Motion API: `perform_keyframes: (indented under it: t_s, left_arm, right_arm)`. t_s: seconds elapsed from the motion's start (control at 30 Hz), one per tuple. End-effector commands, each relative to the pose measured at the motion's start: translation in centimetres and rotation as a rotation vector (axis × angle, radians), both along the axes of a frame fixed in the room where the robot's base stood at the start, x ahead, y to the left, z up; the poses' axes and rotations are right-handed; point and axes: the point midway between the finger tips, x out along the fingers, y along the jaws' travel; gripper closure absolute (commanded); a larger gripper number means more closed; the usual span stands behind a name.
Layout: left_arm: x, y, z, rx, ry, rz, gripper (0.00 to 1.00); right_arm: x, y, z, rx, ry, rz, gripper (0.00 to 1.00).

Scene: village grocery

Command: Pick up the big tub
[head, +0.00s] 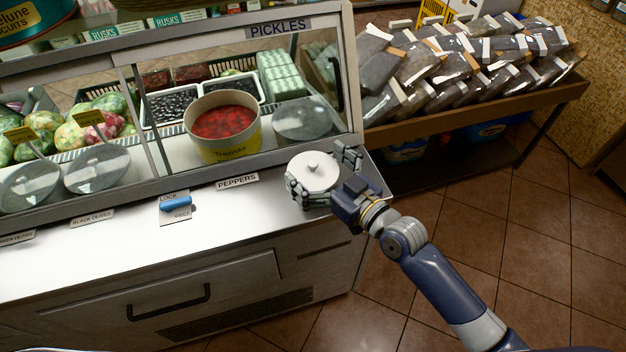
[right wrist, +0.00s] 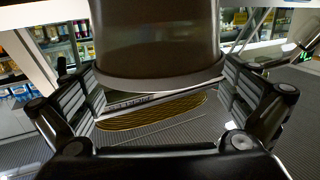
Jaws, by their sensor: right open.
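The big tub (head: 224,144) is wide and pale yellowish, holds red pickles in liquid, and stands at the opening of the glass display case. My right gripper (head: 320,168) is right of and in front of it, at the counter's right end. Its open fingers are on either side of a round container with a white knobbed lid (head: 313,178). In the right wrist view a brownish cylinder with a flared lower rim (right wrist: 158,45) stands between the spread fingers (right wrist: 160,92). I cannot tell whether either finger touches it. My left gripper is not in view.
The case's glass front (head: 145,120) and frame border the tub. A rack of packets (head: 470,60) stands right.

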Motion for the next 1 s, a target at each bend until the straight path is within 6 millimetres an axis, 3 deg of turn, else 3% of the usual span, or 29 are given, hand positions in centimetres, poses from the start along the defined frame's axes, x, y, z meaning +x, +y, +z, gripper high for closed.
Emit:
perform_keyframes:
  t_s: [0.3, 0.53, 1.0]
  left_arm:
    - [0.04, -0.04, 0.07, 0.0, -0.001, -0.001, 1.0]
    - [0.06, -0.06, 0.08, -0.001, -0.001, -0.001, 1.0]
    - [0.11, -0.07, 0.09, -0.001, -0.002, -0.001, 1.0]
  right_arm:
    - [0.47, 0.4, -0.08, -0.001, -0.001, 0.0, 0.02]
    - [0.45, 0.39, -0.09, -0.001, -0.001, 0.0, 0.52]
    - [0.46, 0.39, 0.23, 0.001, -0.002, 0.0, 0.53]
